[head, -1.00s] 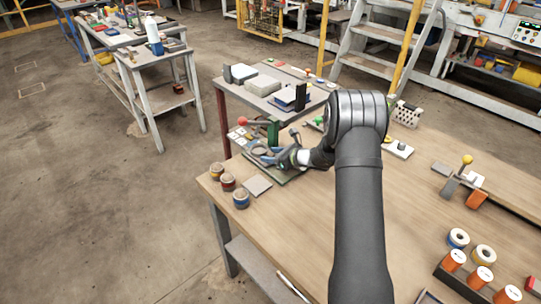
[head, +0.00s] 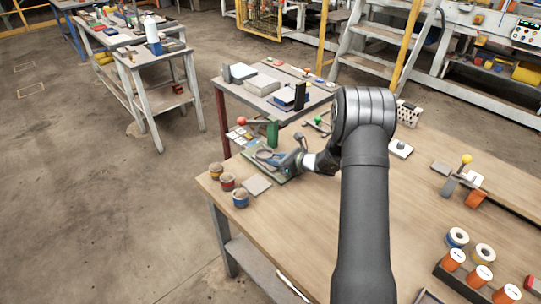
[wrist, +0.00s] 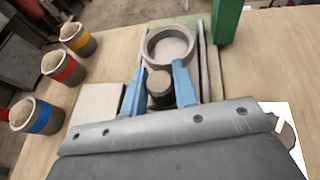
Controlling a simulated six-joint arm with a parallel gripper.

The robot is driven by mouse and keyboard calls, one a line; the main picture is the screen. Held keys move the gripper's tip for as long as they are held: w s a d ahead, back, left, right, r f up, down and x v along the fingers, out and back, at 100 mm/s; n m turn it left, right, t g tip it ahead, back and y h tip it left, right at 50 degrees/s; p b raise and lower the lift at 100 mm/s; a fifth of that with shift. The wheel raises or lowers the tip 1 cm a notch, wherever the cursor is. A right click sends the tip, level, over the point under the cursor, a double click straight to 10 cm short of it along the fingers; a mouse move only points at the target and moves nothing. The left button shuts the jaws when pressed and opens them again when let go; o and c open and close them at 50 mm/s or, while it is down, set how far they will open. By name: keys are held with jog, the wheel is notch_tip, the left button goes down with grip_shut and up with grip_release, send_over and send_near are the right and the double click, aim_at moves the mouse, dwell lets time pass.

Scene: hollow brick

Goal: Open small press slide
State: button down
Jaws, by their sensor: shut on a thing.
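The small press stands near the table's far left corner, with a green upright (head: 272,133) and a red ball (head: 242,121) on its lever. A grey ring-shaped holder (wrist: 172,46) lies on the slide, on a pale green base (wrist: 212,80). A dark round knob (wrist: 160,84) sits at the near end of the slide. My gripper (wrist: 160,72) has its blue fingers on both sides of this knob and is shut on it. In the head view my gripper (head: 285,157) is low over the press base, and its fingers partly hide the slide.
Jars with yellow (head: 216,170), red (head: 228,182) and blue (head: 240,199) bands stand left of the press by the table edge. A flat grey plate (head: 257,186) lies beside the base. A lever with a yellow ball (head: 467,159) stands far right. The middle tabletop is mostly clear.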

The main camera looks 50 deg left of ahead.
jog(key=d, duration=0.5)
jog(key=shift+d, duration=0.15)
jog(key=c, duration=1.1)
grip_release()
jog(key=shift+c, duration=0.2)
jog(key=v, duration=1.7)
jog(key=shift+d, duration=0.15)
jog(key=x, duration=1.7)
jog(key=shift+a, duration=0.35)
jog(key=shift+d, duration=0.1)
